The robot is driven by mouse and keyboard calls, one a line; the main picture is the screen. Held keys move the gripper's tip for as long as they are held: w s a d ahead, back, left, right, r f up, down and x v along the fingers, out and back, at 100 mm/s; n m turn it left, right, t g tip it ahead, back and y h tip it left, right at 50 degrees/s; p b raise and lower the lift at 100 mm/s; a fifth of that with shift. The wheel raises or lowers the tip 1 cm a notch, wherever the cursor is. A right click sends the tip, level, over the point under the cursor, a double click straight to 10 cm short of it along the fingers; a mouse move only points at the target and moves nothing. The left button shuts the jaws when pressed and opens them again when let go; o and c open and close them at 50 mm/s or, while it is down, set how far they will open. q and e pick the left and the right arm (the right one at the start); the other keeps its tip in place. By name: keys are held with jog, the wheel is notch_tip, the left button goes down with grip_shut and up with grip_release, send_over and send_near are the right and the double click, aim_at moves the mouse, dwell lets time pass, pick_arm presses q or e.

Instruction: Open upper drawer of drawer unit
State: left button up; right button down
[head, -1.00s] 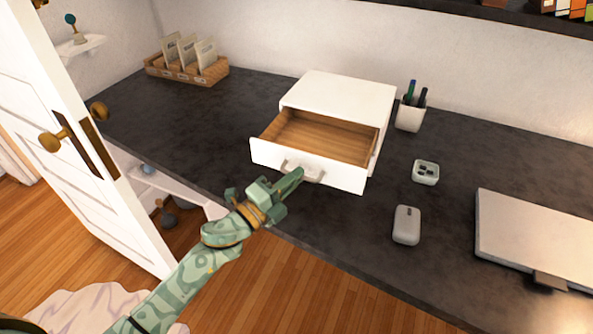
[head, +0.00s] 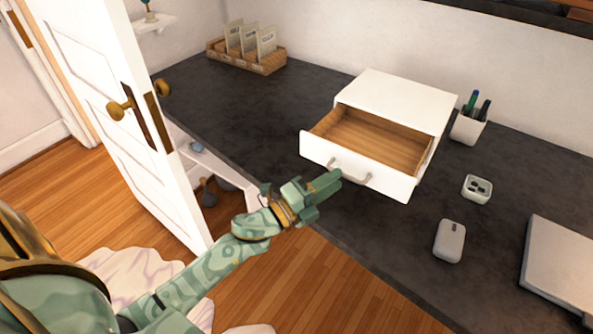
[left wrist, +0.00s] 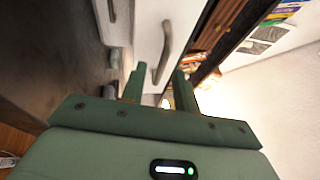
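The white drawer unit (head: 405,93) stands on the dark desk. Its upper drawer (head: 361,168) is pulled well out, showing an empty wooden inside. The drawer's curved handle (head: 357,177) is on its front and also shows in the left wrist view (left wrist: 162,52). My left gripper (head: 331,184) is at the front of the drawer, close to the handle. In the left wrist view its two fingers (left wrist: 158,88) are apart, with the handle just ahead of the gap between them. I cannot tell whether they touch it. My right gripper is not in view.
A pen cup (head: 468,127), a small white holder (head: 477,188), a white mouse (head: 450,241) and a laptop (head: 562,262) lie to the right. A file box (head: 247,58) is at the back left. An open white door (head: 110,75) stands left of the desk.

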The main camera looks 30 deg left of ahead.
pick_arm(q)
jog(key=v, duration=1.4)
jog(key=s+a+f+n+g+y, duration=0.25)
jog(key=f+n, duration=0.25)
jog(key=f, duration=0.5)
jog(key=s+a+f+n+g+y, duration=0.25)
jog(key=s+f+n, duration=0.2)
jog(key=f, duration=0.55)
jog(key=s+a+f+n+g+y, duration=0.25)
jog(key=f+n, duration=0.25)
jog(key=f, duration=0.4)
jog(key=s+d+f+n+g, duration=0.1)
jog(key=s+f, duration=0.4)
jog(key=s, duration=0.5)
jog(key=s+d+f+n+g, duration=0.2)
jog(key=s+d+f+g, duration=0.2)
jog(key=s, duration=0.6)
jog(key=s+d+f+n+g, duration=0.2)
jog(key=s+f+g, duration=0.3)
jog(key=s, duration=0.5)
notch_tip(320, 180, down, 3)
jog(key=shift+s+d+r+y+p, duration=0.1)
jog(key=shift+s+d+y+p, duration=0.1)
jog(key=shift+d+y+p, duration=0.25)
